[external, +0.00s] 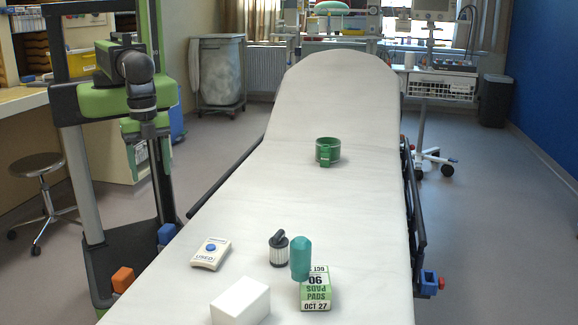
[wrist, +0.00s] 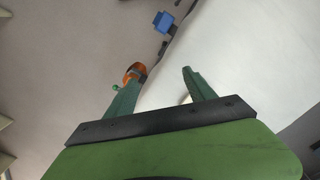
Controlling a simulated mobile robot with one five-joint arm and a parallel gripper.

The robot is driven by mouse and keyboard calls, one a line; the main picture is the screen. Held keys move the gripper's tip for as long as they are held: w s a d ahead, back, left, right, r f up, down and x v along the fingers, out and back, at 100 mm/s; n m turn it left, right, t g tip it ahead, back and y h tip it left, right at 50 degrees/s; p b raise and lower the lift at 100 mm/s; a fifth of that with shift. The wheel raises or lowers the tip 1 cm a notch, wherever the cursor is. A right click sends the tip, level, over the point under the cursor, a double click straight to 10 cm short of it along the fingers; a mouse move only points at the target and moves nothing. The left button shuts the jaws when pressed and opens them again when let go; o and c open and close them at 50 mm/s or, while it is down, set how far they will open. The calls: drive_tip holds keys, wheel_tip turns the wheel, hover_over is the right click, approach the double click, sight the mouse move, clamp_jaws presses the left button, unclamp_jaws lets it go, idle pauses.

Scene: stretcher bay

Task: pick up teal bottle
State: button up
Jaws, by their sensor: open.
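The teal bottle (external: 300,258) is upright near the front of the white stretcher (external: 335,115). In the external view its lower end overlaps a green and white pads box (external: 315,290); I cannot tell whether it stands on the box or beside it. My gripper (external: 148,128) is raised off the stretcher's left side, far to the left of the bottle and apart from it. In the wrist view my gripper (wrist: 152,80) has its two green fingers spread, with nothing held between them. The bottle does not show in the wrist view.
A green round container (external: 328,151) sits farther back. The middle of the stretcher is mostly clear.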

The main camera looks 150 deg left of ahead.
drive_tip(key=w+a+r+n+t+y+b, duration=0.1)
drive_tip(key=w+a+n+t+b, duration=0.2)
drive_tip(key=w, duration=0.4)
drive_tip(key=w+a+t+y+b, duration=0.2)
drive_tip(key=w+a+t+b, duration=0.15)
drive_tip(key=w, duration=0.35)
drive_tip(key=w+a+r+n+t+y+b, duration=0.1)
drive_tip(key=w+a+n+t+b, duration=0.15)
drive_tip(key=w+t, duration=0.35)
drive_tip(key=m+y+b, duration=0.1)
drive_tip(key=b, duration=1.3)
approach(300, 260)
wheel_tip(300, 260, down, 4)
drive_tip(key=w+a, duration=0.2)
drive_tip(key=a, duration=0.1)
drive_tip(key=shift+w+r, duration=0.15)
drive_tip(key=shift+w, duration=0.05)
drive_tip(key=b+x, duration=0.2)
drive_tip(key=x, duration=0.3)
drive_tip(key=shift+w, duration=0.2)
drive_tip(key=shift+s+r, duration=0.1)
drive_tip(key=shift+r, duration=0.05)
